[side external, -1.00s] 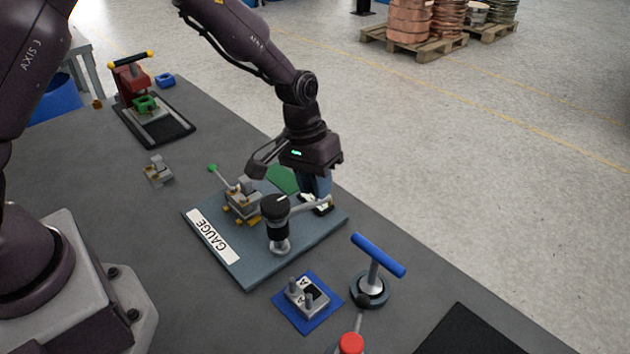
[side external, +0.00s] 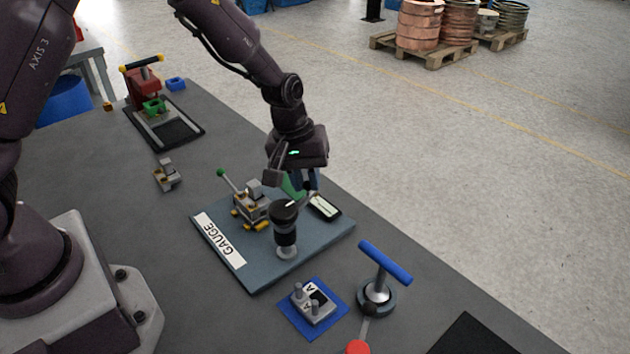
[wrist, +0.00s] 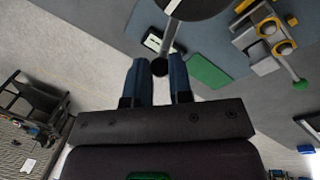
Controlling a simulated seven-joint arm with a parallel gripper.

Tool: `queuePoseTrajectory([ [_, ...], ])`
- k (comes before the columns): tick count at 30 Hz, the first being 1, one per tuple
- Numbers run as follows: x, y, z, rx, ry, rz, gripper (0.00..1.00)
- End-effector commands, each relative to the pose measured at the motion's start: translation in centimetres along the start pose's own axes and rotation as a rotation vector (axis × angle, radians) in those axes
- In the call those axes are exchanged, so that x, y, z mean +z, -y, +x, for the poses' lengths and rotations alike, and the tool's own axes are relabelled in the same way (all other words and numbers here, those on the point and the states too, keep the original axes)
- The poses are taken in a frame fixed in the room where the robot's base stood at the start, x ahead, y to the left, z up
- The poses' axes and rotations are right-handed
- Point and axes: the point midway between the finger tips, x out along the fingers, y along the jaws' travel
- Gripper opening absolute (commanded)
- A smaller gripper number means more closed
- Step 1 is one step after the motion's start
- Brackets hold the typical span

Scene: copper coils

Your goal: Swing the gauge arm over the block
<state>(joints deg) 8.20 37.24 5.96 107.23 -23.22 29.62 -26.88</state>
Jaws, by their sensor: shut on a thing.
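The gauge has a black round head (side external: 285,212) on a short post on the blue-grey plate labelled GAUGE (side external: 240,278). In the wrist view its thin grey gauge arm (wrist: 171,38) runs from the head to a black knob (wrist: 160,67). My gripper (wrist: 158,72) is shut on that knob, with a blue finger on each side. In the side view my gripper (side external: 305,185) is low over the plate, behind and right of the head, and hides most of the arm. The grey block (side external: 254,187) sits in a yellow-padded clamp left of the head.
A green-tipped lever (side external: 221,172) sticks up from the clamp. A green patch (wrist: 208,70) and a white-faced display (side external: 325,206) lie on the plate. A blue T-handle (side external: 384,262) and a blue pad with a grey fixture (side external: 313,308) stand in front.

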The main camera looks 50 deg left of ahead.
Motion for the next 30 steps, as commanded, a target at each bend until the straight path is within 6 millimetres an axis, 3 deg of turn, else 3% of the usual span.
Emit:
queuePoseTrajectory([
  [13, -0.6, 3.2, -0.7, 0.001, -0.086, -0.416, 0.0],
  [30, 0.3, 6.5, -1.3, 0.002, -0.175, -0.876, 0.0],
])
